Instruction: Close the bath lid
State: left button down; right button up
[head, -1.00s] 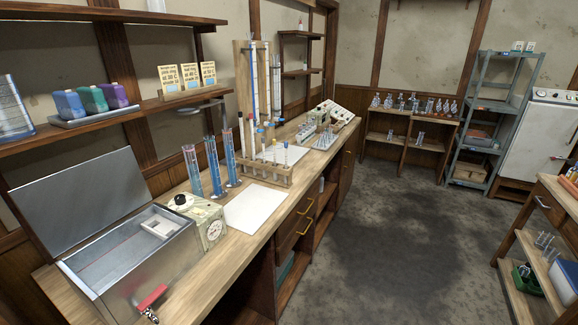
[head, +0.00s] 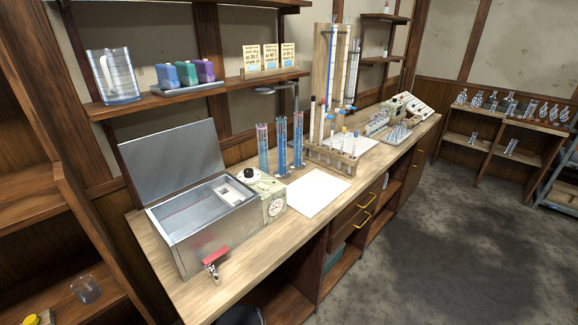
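The bath (head: 205,236) is a metal box at the left end of the bench, with a red-handled tap (head: 214,258) low on its front. Its grey lid (head: 172,160) stands open, tilted up and back along the rear edge. Inside the bath, a small white rack (head: 233,193) sits at the right end. A control box (head: 266,198) with a black knob and a round dial adjoins the bath on the right. Neither of my grippers is in view.
Tall blue-filled cylinders (head: 282,145) and a test tube rack (head: 330,160) stand right of the bath, behind a white sheet (head: 316,192). A shelf (head: 130,107) with a jug and bottles hangs above the lid. Floor in front of the bench is clear at right.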

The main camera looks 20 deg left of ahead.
aim_at(176, 157)
jog(key=u, duration=1.25)
jog(key=k+l, duration=0.1)
jog(key=l, duration=0.25)
jog(key=k+l, duration=0.15)
jog(key=l, duration=0.2)
jog(key=z, duration=0.05)
